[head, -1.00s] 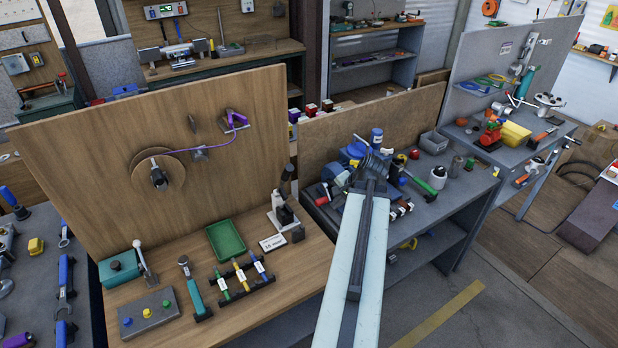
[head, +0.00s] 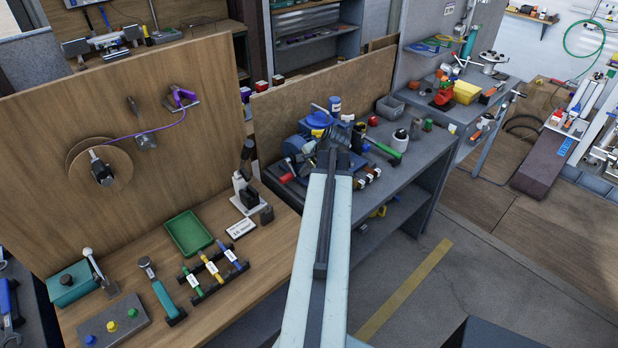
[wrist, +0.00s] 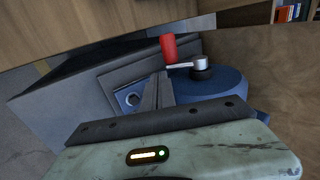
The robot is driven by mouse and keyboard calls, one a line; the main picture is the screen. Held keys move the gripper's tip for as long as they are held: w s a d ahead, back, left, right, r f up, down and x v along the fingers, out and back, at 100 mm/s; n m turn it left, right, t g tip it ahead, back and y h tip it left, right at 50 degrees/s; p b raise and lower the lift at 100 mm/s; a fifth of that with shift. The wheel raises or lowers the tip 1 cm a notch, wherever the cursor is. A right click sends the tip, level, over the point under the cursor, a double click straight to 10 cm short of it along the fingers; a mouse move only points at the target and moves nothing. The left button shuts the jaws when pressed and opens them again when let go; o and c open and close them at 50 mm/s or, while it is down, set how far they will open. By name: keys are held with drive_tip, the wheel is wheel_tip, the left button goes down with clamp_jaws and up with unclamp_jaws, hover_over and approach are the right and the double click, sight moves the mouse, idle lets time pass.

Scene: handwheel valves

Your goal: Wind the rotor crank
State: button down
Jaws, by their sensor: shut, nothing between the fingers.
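In the wrist view a crank with an upright red handle (wrist: 168,47) and a short silver arm (wrist: 185,66) is mounted on a round blue housing (wrist: 225,84). My gripper's dark fingers (wrist: 160,80) are shut and empty. They appear just in front of and below the red handle; I cannot tell whether they touch anything. In the head view my gripper (head: 335,150) is over the grey bench, at the blue equipment (head: 319,120). My arm hides part of it there, and the red handle cannot be made out clearly.
A dark box-like block (wrist: 75,85) stands left of the crank in the wrist view. The grey bench (head: 408,165) carries a green-handled hammer (head: 382,149) and small containers to the right. A wooden board (head: 290,100) rises behind. A wooden bench with a green tray (head: 187,234) lies left.

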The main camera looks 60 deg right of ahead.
sight(295, 176)
drive_tip(key=shift+w+d+f+b, duration=0.3)
drive_tip(key=shift+w+f, duration=0.25)
drive_tip(key=shift+w, duration=0.15)
drive_tip(key=shift+w+d+f+b, duration=0.15)
drive_tip(key=shift+w+f+b, duration=0.15)
drive_tip(key=shift+w+f, duration=0.3)
drive_tip(key=shift+r, duration=0.15)
drive_tip(key=shift+a, duration=0.1)
drive_tip(key=shift+w+f+t+b, duration=0.1)
drive_tip(key=shift+f+t+b, duration=0.25)
drive_tip(key=shift+b, duration=0.25)
drive_tip(key=shift+f+b, duration=0.1)
drive_tip(key=shift+b, duration=0.3)
